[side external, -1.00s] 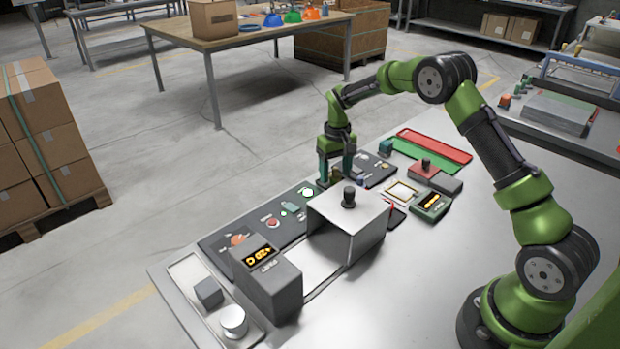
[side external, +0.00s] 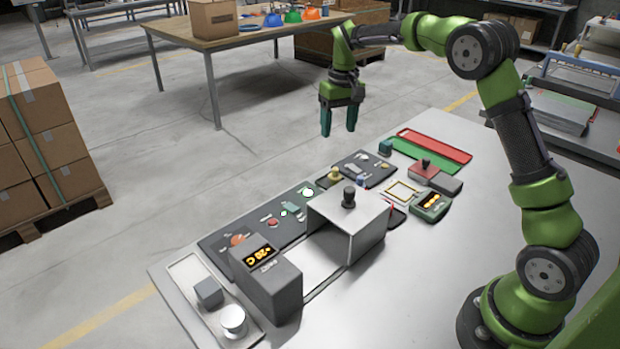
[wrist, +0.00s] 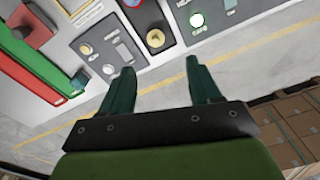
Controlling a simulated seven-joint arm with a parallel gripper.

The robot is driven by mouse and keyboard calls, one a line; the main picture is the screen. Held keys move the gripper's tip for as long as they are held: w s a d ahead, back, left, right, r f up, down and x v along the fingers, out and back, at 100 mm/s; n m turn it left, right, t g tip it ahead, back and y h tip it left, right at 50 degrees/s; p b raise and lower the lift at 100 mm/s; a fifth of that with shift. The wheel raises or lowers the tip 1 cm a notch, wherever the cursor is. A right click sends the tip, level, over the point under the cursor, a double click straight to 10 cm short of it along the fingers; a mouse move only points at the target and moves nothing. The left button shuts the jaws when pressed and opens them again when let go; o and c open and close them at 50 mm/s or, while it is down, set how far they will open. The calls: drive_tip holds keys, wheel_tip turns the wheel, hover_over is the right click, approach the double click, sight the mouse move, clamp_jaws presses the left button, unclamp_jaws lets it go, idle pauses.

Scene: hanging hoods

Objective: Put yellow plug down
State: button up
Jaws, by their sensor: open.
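The yellow plug (side external: 334,174) stands on the table between the two dark panels, just behind the grey hood. It also shows in the wrist view (wrist: 156,39), at the top middle, as a round yellow piece on a dark base. My gripper (side external: 339,134) is open and empty, raised well above the plug and apart from it. In the wrist view its two green fingers (wrist: 162,76) are spread with nothing between them.
The grey hood (side external: 369,236) with a black knob stands in front of the plug. A dark panel with a lit green ring (side external: 307,192) lies to the left, another dark panel (side external: 352,168) to the right. Red (side external: 440,144) and green trays lie farther right. Space around my gripper is clear.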

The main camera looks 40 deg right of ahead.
drive_tip(key=s+a+r+t, duration=0.2)
drive_tip(key=s+a+r, duration=0.3)
drive_tip(key=s+r, duration=0.3)
drive_tip(key=s+a+t+y, duration=0.1)
drive_tip(key=s+a, duration=0.3)
drive_tip(key=s, duration=0.5)
drive_tip(key=s+a+t, duration=0.3)
drive_tip(key=s+a, duration=0.1)
drive_tip(key=s, duration=0.6)
drive_tip(key=shift+f+m+t+y, duration=0.3)
drive_tip(key=shift+y, duration=0.1)
